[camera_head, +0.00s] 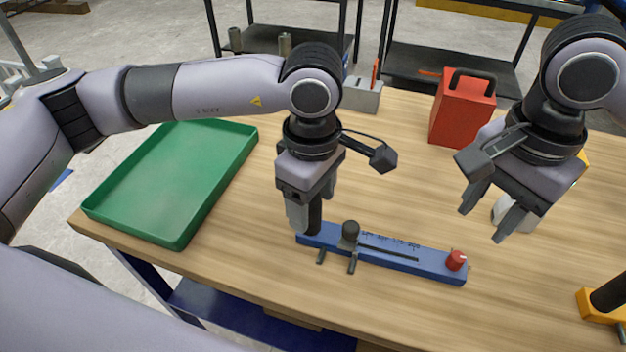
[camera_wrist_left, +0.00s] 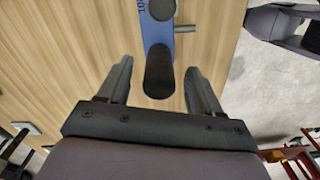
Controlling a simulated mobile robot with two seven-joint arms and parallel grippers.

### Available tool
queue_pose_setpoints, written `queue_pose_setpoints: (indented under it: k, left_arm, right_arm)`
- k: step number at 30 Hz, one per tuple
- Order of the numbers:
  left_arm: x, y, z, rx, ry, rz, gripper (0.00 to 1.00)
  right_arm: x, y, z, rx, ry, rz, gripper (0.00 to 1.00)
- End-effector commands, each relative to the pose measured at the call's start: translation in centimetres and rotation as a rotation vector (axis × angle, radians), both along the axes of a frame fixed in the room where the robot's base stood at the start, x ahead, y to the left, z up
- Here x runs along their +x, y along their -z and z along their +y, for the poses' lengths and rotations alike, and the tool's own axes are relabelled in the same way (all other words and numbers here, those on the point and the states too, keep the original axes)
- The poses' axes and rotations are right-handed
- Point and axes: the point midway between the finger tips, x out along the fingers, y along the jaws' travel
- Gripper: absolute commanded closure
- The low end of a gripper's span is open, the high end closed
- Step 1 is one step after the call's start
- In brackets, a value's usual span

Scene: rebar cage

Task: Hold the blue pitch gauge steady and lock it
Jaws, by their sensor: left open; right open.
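The blue pitch gauge (camera_head: 390,257) lies flat on the wooden table in the head view, running from centre to lower right. It has a dark upright post at its left end, a dark knob (camera_head: 349,235) beside it, and a red knob (camera_head: 456,260) at its right end. My left gripper (camera_head: 308,222) is open over the left end, at the dark post. In the left wrist view the dark post (camera_wrist_left: 159,72) stands between the spread fingers, with a gap on both sides. My right gripper (camera_head: 488,225) is open and empty above the table, above and right of the red knob.
A green tray (camera_head: 190,215) lies on the left of the wooden table (camera_head: 250,275). A red box with a black handle (camera_head: 462,112) and a grey container (camera_head: 362,96) stand at the back. A yellow and black object (camera_head: 602,300) is at the lower right. A white object is partly hidden behind my right gripper.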

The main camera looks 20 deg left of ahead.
Motion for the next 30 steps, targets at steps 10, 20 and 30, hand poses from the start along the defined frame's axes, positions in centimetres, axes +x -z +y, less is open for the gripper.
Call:
queue_pose_setpoints:
  k: [10, 20, 30]
  left_arm:
    - [0.0, 2.8, 0.0, -0.002, -0.002, 0.000, 0.35]
    - [0.0, 2.8, 0.0, -0.002, -0.001, 0.000, 0.74]
    - [0.0, 2.7, 0.0, -0.002, -0.001, 0.000, 1.00]
  right_arm:
    - [0.0, 0.0, 0.0, 0.000, 0.000, 0.000, 0.57]
    - [0.0, 0.0, 0.0, 0.000, 0.000, 0.000, 0.57]
    - [0.0, 0.0, 0.0, 0.000, 0.000, 0.000, 0.50]
